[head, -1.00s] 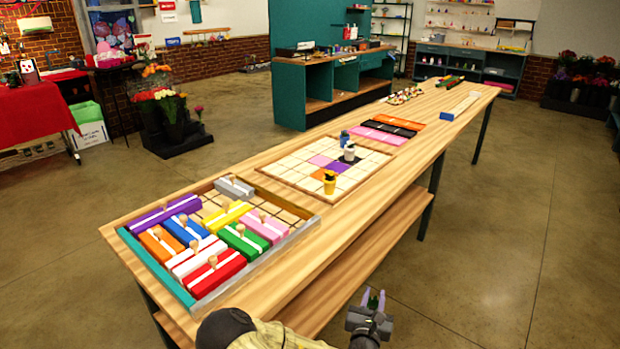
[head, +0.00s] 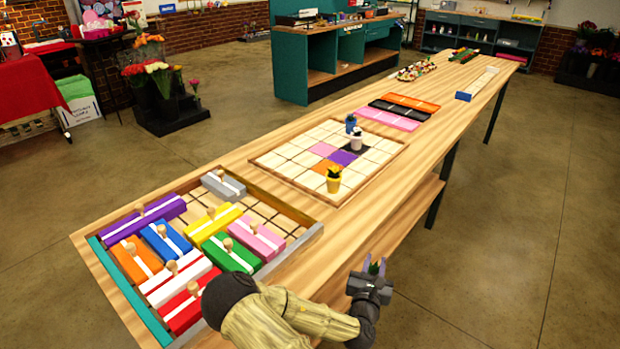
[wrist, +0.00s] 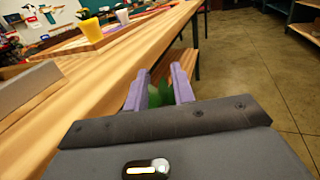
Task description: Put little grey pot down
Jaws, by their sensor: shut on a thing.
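My gripper (head: 374,266) is beside the right long edge of the table, over the floor side. It also shows in the wrist view (wrist: 160,88), with its two purple fingers shut on a small plant. Only green leaves (wrist: 158,97) show between the fingers; the body of the little grey pot is hidden. On the table, a square grid board (head: 290,172) bears a yellow pot (head: 333,184), a white pot (head: 356,143) and a blue pot (head: 350,124). The board has coloured cells, purple, pink, orange and black, among pale ones.
A wooden tray (head: 312,235) with several coloured knobbed blocks stands at the near end of the table (head: 300,270). Pink, black and orange strips (head: 398,110) lie beyond the board. Bare wood runs along the table's right edge. A lower shelf (head: 400,220) is under the table.

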